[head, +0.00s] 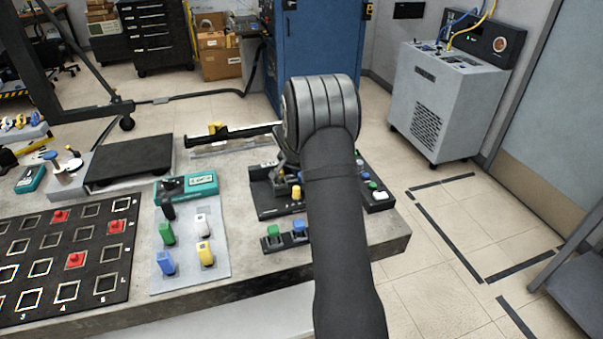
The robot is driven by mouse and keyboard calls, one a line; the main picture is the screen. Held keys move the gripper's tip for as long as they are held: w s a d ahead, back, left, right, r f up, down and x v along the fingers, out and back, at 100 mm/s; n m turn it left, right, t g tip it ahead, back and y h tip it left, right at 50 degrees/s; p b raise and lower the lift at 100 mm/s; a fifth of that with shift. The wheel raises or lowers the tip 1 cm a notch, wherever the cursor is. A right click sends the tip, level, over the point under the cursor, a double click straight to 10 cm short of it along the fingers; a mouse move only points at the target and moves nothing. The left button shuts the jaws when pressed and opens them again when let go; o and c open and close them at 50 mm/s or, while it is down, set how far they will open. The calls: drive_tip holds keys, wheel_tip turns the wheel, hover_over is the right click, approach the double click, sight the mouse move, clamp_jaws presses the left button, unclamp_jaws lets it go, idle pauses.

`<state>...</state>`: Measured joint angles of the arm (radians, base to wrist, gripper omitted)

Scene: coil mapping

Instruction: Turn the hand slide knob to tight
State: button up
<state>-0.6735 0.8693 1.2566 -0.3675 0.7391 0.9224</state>
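A slide (217,131) with a yellow and black body and a long thin rail lies along the back of the grey bench. I cannot make out a separate hand slide knob or any tight marking on it. My black arm and wrist cover the right part of the bench. Part of my gripper (285,163) shows just left of the wrist, low over a black fixture (268,212) with a yellow button (296,192). The wrist hides most of the fingers and whatever is between them, so I cannot tell whether they are open or touching anything.
A grey plate (188,283) carries green, white, blue and yellow blocks. Left of it is a black grid board (75,237) with red pieces. A black flat platform (131,160) stands behind. Green and blue buttons (286,235) sit near the front edge. A grey cabinet (438,100) stands right.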

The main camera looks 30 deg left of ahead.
idle(0.3)
drive_tip(key=o, duration=1)
drive_tip(key=shift+r, duration=0.1)
drive_tip(key=v, duration=1.7)
drive_tip(key=shift+r, duration=0.2)
drive_tip(key=shift+f, duration=0.15)
drive_tip(key=x, duration=1.7)
drive_tip(key=shift+f, duration=0.15)
